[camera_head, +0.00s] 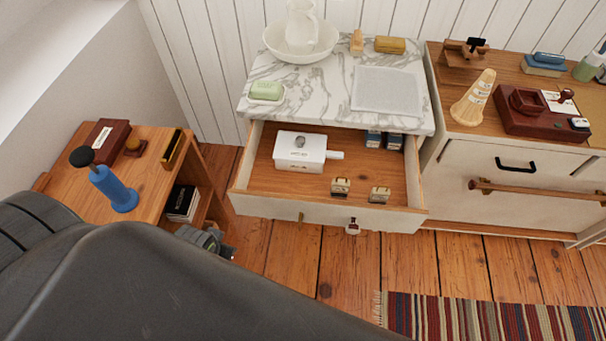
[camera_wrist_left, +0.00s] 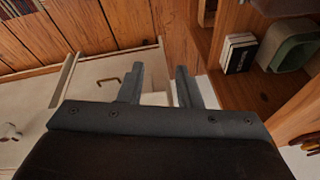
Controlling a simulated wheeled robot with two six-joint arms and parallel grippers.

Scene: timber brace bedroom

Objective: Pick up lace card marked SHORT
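Two small cream items with darker bands, possibly lace cards, stand near the front of the open drawer (camera_head: 255,205). One is on the left (camera_head: 340,186) and the other on the right (camera_head: 379,194). Their markings are too small to read, so I cannot tell which says SHORT. My left gripper (camera_head: 224,246) is low, left of the drawer front and beside the wooden side table, apart from both items. In the left wrist view the gripper (camera_wrist_left: 158,76) has its fingers apart with nothing held between them. My right gripper is not in view.
The drawer also holds a white box (camera_head: 300,151) and dark blue boxes (camera_head: 384,139). Above it, the marble top (camera_head: 330,85) bears a basin with a jug. My dark arm covers the lower left.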

